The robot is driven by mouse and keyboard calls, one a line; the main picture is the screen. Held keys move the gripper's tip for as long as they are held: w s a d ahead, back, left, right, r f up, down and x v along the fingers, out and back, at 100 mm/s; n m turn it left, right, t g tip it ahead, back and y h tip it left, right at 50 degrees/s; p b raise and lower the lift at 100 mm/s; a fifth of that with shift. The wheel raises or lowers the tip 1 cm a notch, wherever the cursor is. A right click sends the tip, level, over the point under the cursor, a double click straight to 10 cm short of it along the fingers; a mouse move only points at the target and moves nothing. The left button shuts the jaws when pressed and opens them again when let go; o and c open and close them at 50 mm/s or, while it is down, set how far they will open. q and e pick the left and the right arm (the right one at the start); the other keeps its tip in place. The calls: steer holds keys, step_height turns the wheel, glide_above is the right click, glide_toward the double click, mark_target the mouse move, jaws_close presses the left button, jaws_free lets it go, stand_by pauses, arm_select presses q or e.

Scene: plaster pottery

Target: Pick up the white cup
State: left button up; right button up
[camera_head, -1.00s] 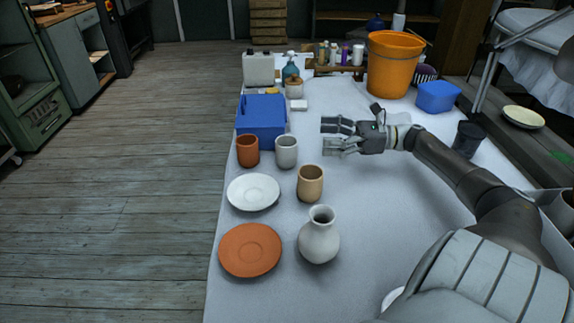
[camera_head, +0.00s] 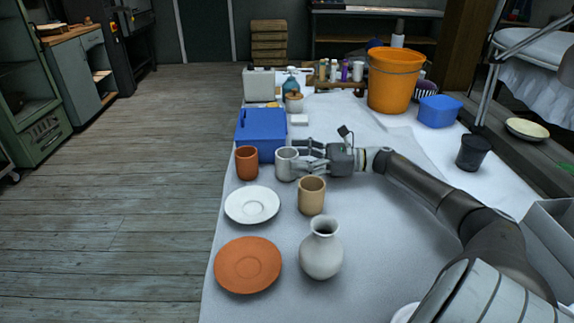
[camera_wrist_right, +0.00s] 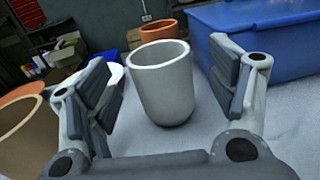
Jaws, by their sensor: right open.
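The white cup (camera_head: 285,165) stands upright on the table, right of the brown-orange cup (camera_head: 247,162) and in front of the blue box (camera_head: 261,132). My right gripper (camera_head: 304,158) reaches it from the right, with its fingertips at the cup's right side. In the right wrist view the white cup (camera_wrist_right: 163,84) stands between the two spread fingers of the right gripper (camera_wrist_right: 165,92). Gaps show between the cup and both fingers, and the gripper is open. My left gripper is not in view.
A tan cup (camera_head: 311,195) stands just in front of my right gripper. A white saucer (camera_head: 252,205), an orange plate (camera_head: 248,265) and a white vase (camera_head: 322,249) are nearer. An orange bucket (camera_head: 393,80) stands farther back.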

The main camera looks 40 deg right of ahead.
steer(key=shift+x, duration=1.45)
steer(key=c, duration=1.2)
